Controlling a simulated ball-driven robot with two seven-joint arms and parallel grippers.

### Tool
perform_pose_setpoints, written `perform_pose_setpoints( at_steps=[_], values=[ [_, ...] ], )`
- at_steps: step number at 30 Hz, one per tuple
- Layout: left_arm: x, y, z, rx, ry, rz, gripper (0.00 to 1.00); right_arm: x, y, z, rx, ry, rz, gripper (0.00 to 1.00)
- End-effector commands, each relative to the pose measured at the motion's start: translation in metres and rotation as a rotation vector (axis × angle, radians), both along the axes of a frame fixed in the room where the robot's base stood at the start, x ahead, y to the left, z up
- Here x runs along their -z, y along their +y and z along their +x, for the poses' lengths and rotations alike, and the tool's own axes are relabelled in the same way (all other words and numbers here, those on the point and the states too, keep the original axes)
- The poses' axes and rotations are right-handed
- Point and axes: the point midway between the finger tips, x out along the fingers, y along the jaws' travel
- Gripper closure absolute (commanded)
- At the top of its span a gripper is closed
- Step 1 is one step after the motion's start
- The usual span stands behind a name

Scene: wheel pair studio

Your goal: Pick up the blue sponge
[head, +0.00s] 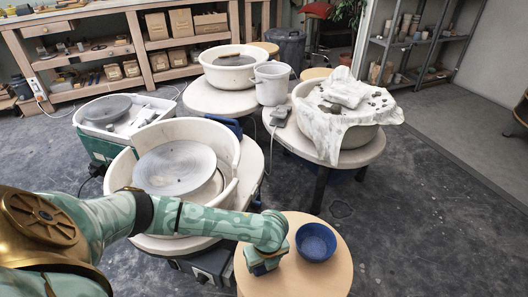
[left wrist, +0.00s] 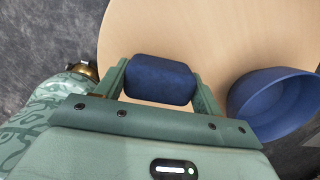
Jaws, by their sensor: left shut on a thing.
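The blue sponge (left wrist: 160,79) is a dark blue rounded block in the left wrist view, between the two fingers of my left gripper (left wrist: 162,85). The fingers touch it on both sides, and the gripper is shut on it. Round wooden tabletop surface shows behind it; I cannot tell whether the sponge touches it. In the head view my left gripper (head: 264,265) is low over the round wooden table (head: 310,278), and the sponge is hidden by the gripper. My right gripper is not in view.
A blue bowl (head: 316,242) stands on the same table, just right of my left gripper; it also shows in the left wrist view (left wrist: 275,104). A pottery wheel (head: 175,168) with a white basin is behind my arm. The front of the small table is clear.

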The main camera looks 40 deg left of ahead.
Motion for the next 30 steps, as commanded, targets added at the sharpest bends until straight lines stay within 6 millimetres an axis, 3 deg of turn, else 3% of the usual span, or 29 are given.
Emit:
perform_pose_setpoints(
  at_steps=[4, 11, 15, 21, 30],
  values=[
    [-0.038, -0.003, -0.001, 0.0, -0.011, -0.002, 0.54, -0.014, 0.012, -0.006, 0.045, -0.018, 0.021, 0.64],
    [-0.102, -0.038, -0.036, 0.003, -0.015, -0.003, 0.54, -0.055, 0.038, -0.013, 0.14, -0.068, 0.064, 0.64],
    [-0.112, -0.065, -0.066, 0.002, -0.007, -0.003, 0.54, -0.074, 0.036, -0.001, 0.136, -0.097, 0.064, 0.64],
    [-0.122, -0.089, -0.091, 0.001, -0.004, -0.001, 0.54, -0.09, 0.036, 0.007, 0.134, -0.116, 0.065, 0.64],
    [-0.121, -0.098, -0.101, -0.001, -0.001, 0.0, 0.54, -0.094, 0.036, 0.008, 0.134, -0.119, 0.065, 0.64]
  ],
)
